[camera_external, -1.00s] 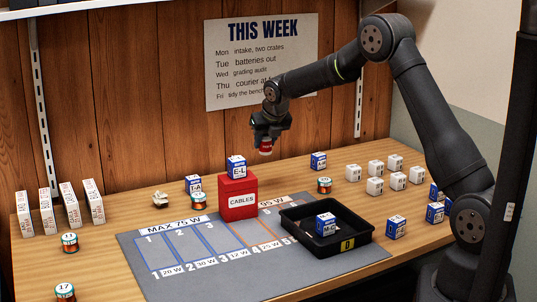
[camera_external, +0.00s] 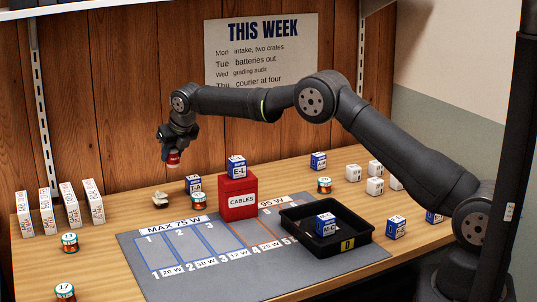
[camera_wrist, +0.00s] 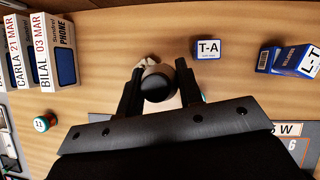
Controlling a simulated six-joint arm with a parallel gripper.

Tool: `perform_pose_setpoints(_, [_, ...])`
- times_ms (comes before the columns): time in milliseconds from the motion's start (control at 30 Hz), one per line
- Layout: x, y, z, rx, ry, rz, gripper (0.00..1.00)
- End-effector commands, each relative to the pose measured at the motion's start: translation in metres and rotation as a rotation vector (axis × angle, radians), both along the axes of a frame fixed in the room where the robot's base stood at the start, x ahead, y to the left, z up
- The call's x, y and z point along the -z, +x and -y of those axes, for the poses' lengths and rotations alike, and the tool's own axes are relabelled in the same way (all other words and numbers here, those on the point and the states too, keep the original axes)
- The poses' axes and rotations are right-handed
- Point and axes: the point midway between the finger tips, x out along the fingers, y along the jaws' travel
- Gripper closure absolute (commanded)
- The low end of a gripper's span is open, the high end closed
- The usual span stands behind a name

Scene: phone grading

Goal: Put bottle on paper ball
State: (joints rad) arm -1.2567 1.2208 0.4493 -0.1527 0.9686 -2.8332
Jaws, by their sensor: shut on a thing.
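My gripper (camera_external: 172,152) is shut on a small bottle (camera_external: 173,160), which shows red with a pale lower edge in the external view. In the wrist view the bottle (camera_wrist: 157,87) is seen end-on as a dark round top between the two fingers. The crumpled paper ball (camera_external: 160,200) lies on the wooden bench. The bottle hangs above it, apart from it, and slightly to its right in the external view. In the wrist view the paper ball (camera_wrist: 149,62) is mostly hidden behind the bottle.
A T-A box (camera_external: 194,184) and a can stand just right of the paper ball. A red CABLES box (camera_external: 238,205) carries another box. Upright phone boxes (camera_external: 70,204) stand at the left. A black tray (camera_external: 338,245) sits on the grey mat (camera_external: 165,285). Bench left of the ball is clear.

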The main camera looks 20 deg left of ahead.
Motion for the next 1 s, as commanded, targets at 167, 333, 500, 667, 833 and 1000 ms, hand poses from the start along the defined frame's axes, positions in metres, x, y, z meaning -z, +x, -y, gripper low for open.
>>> perform_pose_setpoints(167, [0.020,-0.021,-0.024,-0.001,0.000,0.000,0.89])
perform_pose_setpoints(333, [0.028,-0.030,-0.035,0.001,0.000,0.000,0.89])
perform_pose_setpoints(500, [0.033,-0.032,-0.037,0.001,-0.001,0.000,0.89])
perform_pose_setpoints(667, [0.054,-0.032,-0.036,0.001,-0.003,-0.001,0.89])
perform_pose_setpoints(833, [0.070,-0.032,-0.036,0.001,0.000,0.000,0.89])
perform_pose_setpoints(1000, [0.069,-0.032,-0.037,0.001,0.001,0.000,0.89])
